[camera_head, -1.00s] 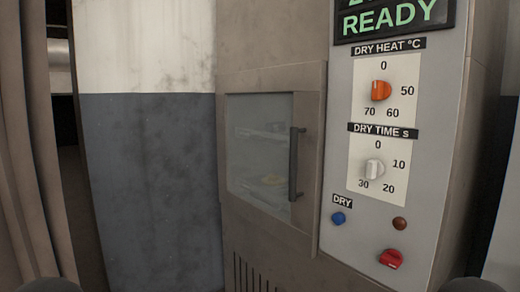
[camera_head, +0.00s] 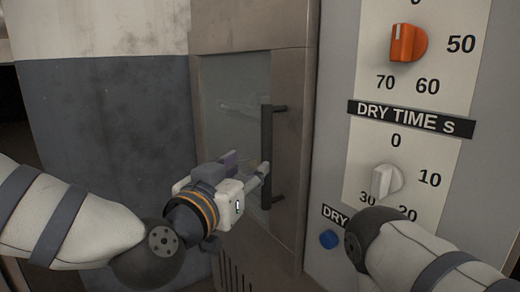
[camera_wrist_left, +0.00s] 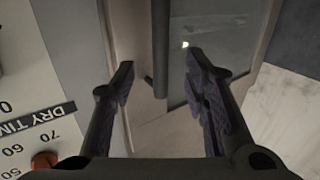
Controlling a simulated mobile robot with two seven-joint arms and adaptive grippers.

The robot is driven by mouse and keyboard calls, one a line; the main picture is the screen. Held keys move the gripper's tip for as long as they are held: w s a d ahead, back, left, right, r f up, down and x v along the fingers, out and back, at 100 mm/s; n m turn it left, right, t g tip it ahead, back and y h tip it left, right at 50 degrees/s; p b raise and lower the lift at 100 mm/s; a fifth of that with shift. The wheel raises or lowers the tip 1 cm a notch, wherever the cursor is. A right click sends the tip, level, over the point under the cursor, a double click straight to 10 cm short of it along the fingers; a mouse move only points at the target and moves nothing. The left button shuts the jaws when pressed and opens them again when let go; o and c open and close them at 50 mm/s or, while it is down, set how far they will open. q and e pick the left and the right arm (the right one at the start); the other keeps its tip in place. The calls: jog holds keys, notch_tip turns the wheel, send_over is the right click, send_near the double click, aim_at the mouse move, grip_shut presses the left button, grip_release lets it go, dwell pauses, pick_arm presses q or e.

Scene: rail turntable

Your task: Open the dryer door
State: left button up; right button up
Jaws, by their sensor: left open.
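The dryer door (camera_head: 235,87) is shut, with a glass pane in a grey-brown metal frame. Its dark vertical bar handle (camera_head: 267,145) is on the right side of the door. My left gripper (camera_head: 249,168) is open and close to the lower half of the handle. In the left wrist view the handle (camera_wrist_left: 160,45) appears between the two open fingers (camera_wrist_left: 160,65), nearer the left finger. Whether the fingers touch the handle cannot be told. My right arm enters at lower right, but its gripper does not show.
The control panel right of the door carries an orange heat knob (camera_head: 408,43), a white time knob (camera_head: 386,181) and a blue button (camera_head: 328,239). My right forearm is in front of the panel's lower part. A blue-grey and white wall (camera_head: 100,120) stands at left.

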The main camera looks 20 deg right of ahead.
aim_at(264, 150)
pick_arm(q)
jog(key=b+x, duration=0.1)
jog(key=x, duration=1)
jog(key=shift+r+b, duration=0.2)
jog(key=shift+b, duration=0.15)
jog(key=shift+w+d+r, duration=0.2)
jog(key=shift+w+d, duration=0.05)
grip_shut()
pick_arm(e)
jog(key=shift+s+a+f+g, duration=0.15)
jog(key=shift+s+f+g, duration=0.25)
jog(key=shift+s+f, duration=0.75)
